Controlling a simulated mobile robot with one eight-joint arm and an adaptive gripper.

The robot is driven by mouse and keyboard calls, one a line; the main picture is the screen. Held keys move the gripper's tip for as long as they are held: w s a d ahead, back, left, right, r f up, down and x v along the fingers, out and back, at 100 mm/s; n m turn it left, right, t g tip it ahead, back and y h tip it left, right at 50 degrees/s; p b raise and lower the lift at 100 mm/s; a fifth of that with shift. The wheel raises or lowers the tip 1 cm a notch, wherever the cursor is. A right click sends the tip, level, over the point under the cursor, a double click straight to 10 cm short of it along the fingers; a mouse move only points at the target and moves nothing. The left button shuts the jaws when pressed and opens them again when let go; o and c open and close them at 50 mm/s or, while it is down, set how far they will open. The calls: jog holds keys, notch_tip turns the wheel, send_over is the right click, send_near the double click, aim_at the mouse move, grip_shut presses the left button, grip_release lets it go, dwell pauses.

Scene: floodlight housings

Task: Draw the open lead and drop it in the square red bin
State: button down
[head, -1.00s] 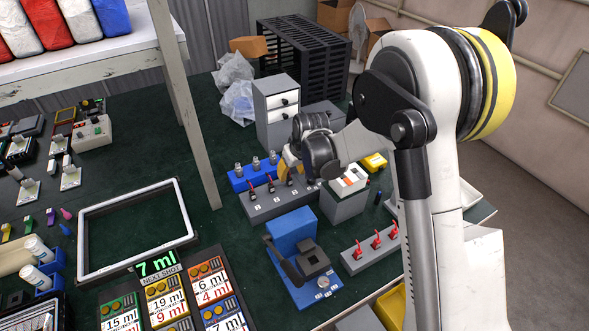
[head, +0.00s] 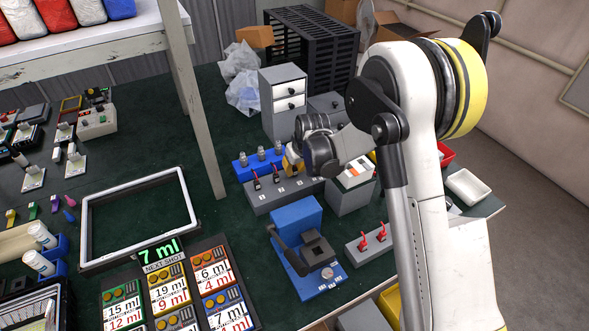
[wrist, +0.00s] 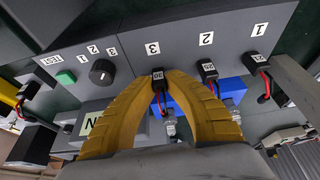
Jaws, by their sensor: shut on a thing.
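A grey block (head: 262,204) carries a row of black plugs with red wires, and the wrist view shows its face (wrist: 185,50) numbered 1, 2 and 3. Plug 1 (wrist: 257,66) and plug 2 (wrist: 209,74) stand free of my gripper. My gripper (wrist: 160,78) has its yellow fingers closed around the black plug at number 3 (wrist: 158,84). In the head view my gripper (head: 292,162) is at the block's right end and hides that plug. I cannot tell whether the plug is still seated. The red bin (head: 446,153) shows partly behind my arm at the right.
A blue block (head: 242,170) with metal fittings stands right behind the leads. A grey box with a white panel (head: 356,172) is close on the right; the wrist view shows a knob (wrist: 102,72) and green button (wrist: 66,77). A white tray (head: 467,187) is near the red bin.

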aim_at(294, 168)
jog(key=shift+r, duration=0.1)
jog(key=shift+r+p, duration=1.25)
jog(key=shift+r, duration=0.9)
dwell(0.7)
